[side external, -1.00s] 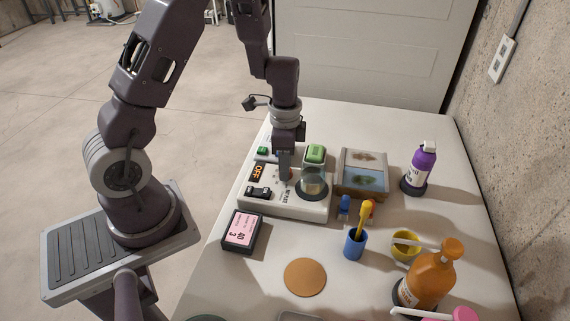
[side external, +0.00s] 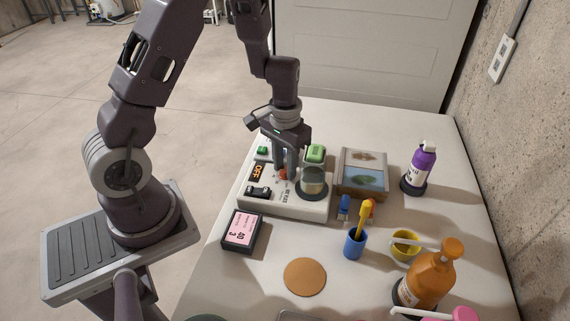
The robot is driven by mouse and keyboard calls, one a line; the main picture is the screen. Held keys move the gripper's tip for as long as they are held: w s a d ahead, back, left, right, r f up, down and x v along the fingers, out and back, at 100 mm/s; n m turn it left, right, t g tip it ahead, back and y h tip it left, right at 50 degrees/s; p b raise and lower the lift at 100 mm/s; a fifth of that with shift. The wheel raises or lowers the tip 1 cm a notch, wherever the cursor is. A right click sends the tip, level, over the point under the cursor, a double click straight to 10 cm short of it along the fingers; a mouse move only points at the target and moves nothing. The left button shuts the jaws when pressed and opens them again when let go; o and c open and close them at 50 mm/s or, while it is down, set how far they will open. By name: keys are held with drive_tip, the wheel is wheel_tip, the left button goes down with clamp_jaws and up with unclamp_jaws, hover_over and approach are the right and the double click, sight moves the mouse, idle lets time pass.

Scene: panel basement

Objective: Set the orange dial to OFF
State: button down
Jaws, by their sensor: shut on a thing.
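The white hot-plate panel (side external: 300,205) sits on the table in the side external view. Its orange dial (side external: 284,174) shows as a small orange patch between my fingers. My gripper (side external: 285,175) points down and is shut on the dial. The fingers hide most of the dial, so its pointer cannot be read. An orange display on the panel reads "OFF" (side external: 257,171).
A green-topped item (side external: 316,153) stands behind the beaker. A framed tray (side external: 362,172) lies to the right. A black timer (side external: 242,231), a blue cup (side external: 355,243) and an orange bottle (side external: 432,275) are nearer. A purple bottle (side external: 419,168) stands far right.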

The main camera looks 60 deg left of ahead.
drive_tip(key=n, duration=0.4)
drive_tip(key=shift+n, duration=0.3)
drive_tip(key=n, duration=0.3)
drive_tip(key=shift+w+n, duration=0.1)
drive_tip(key=shift+n, duration=0.2)
drive_tip(key=n, duration=0.3)
drive_tip(key=shift+n, duration=2.2)
drive_tip(key=c, duration=1.1)
unclamp_jaws()
